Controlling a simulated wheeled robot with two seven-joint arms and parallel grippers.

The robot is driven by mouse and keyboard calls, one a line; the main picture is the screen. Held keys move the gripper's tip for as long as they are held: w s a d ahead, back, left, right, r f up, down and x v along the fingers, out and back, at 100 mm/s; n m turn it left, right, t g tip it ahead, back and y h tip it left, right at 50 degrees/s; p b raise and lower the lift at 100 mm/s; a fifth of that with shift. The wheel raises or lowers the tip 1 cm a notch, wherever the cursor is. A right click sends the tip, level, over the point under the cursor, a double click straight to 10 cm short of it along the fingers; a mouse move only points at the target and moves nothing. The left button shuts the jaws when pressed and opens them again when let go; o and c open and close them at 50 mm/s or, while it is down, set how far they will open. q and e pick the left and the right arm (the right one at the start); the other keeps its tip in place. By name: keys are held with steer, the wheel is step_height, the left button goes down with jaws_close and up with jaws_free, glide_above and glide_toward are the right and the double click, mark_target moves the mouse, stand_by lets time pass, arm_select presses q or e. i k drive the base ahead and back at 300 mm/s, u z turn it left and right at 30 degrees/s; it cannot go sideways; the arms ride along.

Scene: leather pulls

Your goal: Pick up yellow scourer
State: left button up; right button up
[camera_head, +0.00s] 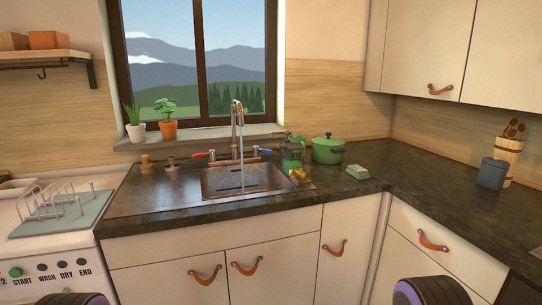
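A small yellow scourer (299,176) lies on the dark counter at the right edge of the sink, just in front of a dark green-topped jar. It is small in the view and its details are hard to make out. Dark ringed parts of my arms show at the bottom left and bottom right edges. Neither gripper's fingers are in view, and both are apart from the scourer.
The sink (246,181) has a copper tap (237,130) over it. A jar (291,157), a green pot (327,150) and a pale green block (357,172) stand near the scourer. A dish rack (58,203) is at left. The right counter is mostly clear.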

mark_target(299, 177)
steer(key=z, duration=0.05)
steer(key=k, duration=0.45)
steer(key=z, duration=0.6)
steer(key=i, duration=1.4)
steer(key=u, duration=0.4)
